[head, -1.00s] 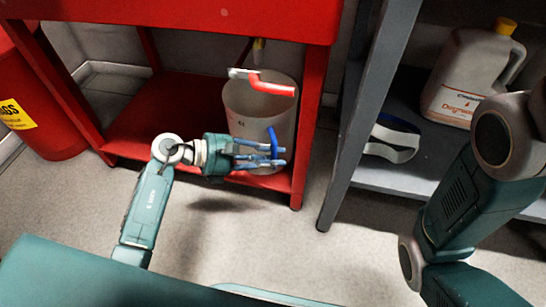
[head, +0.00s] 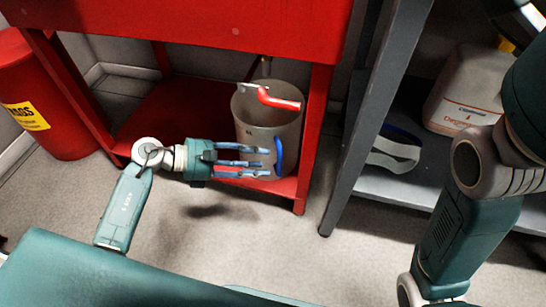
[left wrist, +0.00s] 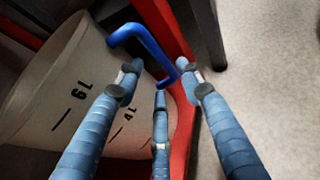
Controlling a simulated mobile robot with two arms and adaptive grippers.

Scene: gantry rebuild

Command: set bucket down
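The bucket (head: 252,131) is pale grey and stands upright on the red bench's lower shelf (head: 160,118), near its right front leg. Its blue handle (head: 279,155) is on its near right side. In the left wrist view the bucket (left wrist: 50,105) shows volume marks, and the handle (left wrist: 145,42) reaches down to just beyond my fingertips. My left gripper (head: 268,162) is open, its three fingers spread and empty, just left of the handle in the head view. It also shows in the left wrist view (left wrist: 157,85). My right gripper is out of view.
A red-handled tool (head: 278,101) shows at the bucket's top. A grey shelf (head: 395,190) to the right holds a jug (head: 465,98) and a white-and-blue item (head: 395,152). A red bin (head: 55,115) stands left. The floor in front is clear.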

